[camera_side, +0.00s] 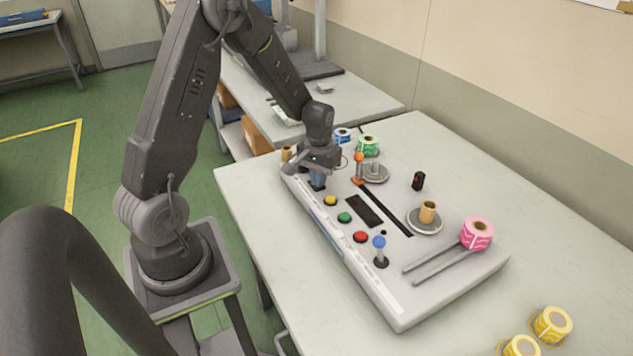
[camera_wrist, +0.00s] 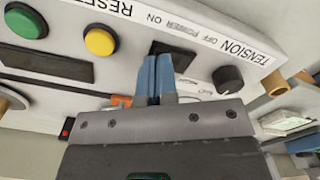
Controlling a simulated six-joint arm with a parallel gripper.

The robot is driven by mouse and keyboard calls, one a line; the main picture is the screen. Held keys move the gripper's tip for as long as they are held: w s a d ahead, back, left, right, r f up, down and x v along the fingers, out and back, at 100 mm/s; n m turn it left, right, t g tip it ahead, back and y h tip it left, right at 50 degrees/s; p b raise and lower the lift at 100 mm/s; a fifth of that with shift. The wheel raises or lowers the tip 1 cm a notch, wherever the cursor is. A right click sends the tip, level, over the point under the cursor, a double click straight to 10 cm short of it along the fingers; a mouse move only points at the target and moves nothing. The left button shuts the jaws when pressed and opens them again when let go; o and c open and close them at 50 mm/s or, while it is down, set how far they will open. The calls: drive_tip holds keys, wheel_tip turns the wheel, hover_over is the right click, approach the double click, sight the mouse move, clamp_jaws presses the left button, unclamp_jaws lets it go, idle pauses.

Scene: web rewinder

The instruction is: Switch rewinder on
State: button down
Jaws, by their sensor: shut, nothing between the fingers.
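The rewinder (camera_side: 420,283) is a pale machine on the table, with buttons along its sloped front panel. In the wrist view, a black power switch (camera_wrist: 181,56) sits under the label "POWER", with "OFF" and "ON" beside it. My gripper (camera_wrist: 157,60) is shut and empty, its blue fingertips together over part of the switch. I cannot tell whether they touch it, and its position is partly hidden. In the side view, my gripper (camera_side: 318,186) points down at the far left end of the panel, where it hides the switch.
A yellow button (camera_wrist: 101,41), a green button (camera_wrist: 25,20) and a tension knob (camera_wrist: 228,79) flank the switch. A red button (camera_side: 360,237) and blue-topped lever (camera_side: 380,243) stand farther along. A pink roll (camera_side: 477,233) and yellow rolls (camera_side: 552,324) are at right.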

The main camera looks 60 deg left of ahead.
drive_tip(key=shift+f, duration=0.2)
drive_tip(key=shift+r, duration=3.55)
drive_tip(key=s+d+r+m+t, duration=0.1)
drive_tip(key=s+d+r+m, duration=0.15)
drive_tip(key=d+r, duration=0.3)
drive_tip(key=s+d+r+m+t, duration=0.1)
drive_tip(key=s+d+r+t, duration=0.15)
drive_tip(key=d+r, duration=0.35)
drive_tip(key=s+d+r+m+t, duration=0.1)
drive_tip(key=s+d+r, duration=0.1)
drive_tip(key=s, duration=0.3)
drive_tip(key=s+d+r+m+t, duration=0.1)
drive_tip(key=s+d+r, duration=0.2)
drive_tip(key=s, duration=0.3)
drive_tip(key=shift+d+r, duration=0.25)
drive_tip(key=shift+d, duration=0.15)
